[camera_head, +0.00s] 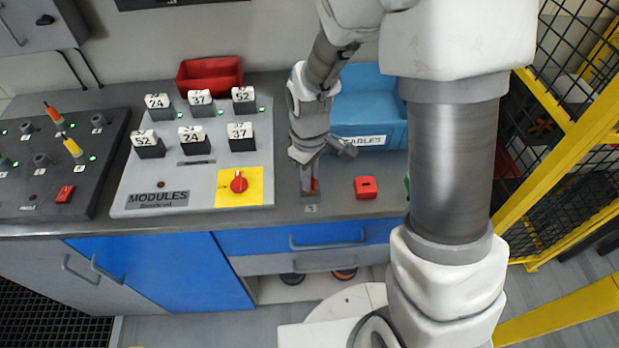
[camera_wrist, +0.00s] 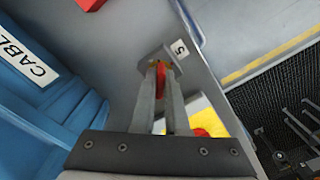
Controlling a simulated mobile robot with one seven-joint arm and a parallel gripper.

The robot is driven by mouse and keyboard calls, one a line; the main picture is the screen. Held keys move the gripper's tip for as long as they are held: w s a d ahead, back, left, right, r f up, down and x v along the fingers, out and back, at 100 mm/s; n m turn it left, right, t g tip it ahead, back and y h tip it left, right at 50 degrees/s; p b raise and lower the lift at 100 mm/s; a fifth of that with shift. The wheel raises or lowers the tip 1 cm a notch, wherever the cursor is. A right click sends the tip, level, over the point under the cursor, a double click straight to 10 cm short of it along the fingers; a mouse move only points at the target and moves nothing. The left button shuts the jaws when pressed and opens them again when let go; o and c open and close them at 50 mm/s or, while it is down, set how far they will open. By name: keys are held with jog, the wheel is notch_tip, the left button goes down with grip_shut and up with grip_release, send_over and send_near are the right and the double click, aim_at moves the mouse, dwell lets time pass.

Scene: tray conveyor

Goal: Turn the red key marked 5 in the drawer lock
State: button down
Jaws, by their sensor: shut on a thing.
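My gripper (camera_head: 310,187) points down at the front edge of the bench, just right of the yellow panel. In the wrist view my gripper (camera_wrist: 162,72) has its two fingers shut on the red key (camera_wrist: 161,82), which shows as a thin red strip between them. The key's number is hidden. The fingertips are at a small grey lock block (camera_wrist: 148,62) with a white label marked 5 (camera_wrist: 180,48). The lock block also shows in the head view (camera_head: 311,199). The key is at the lock; its depth and turn angle cannot be told.
A red block with a dark slot (camera_head: 365,187) lies right of my gripper. A blue bin labelled CABLES (camera_head: 368,125) stands behind. The modules board (camera_head: 120,190) with a red knob (camera_head: 239,182) is at left. The blue drawer (camera_head: 270,241) below is closed. A yellow mesh fence (camera_head: 560,130) stands at right.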

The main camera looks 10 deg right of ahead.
jog(key=shift+m, duration=0.3)
jog(key=shift+m, duration=3)
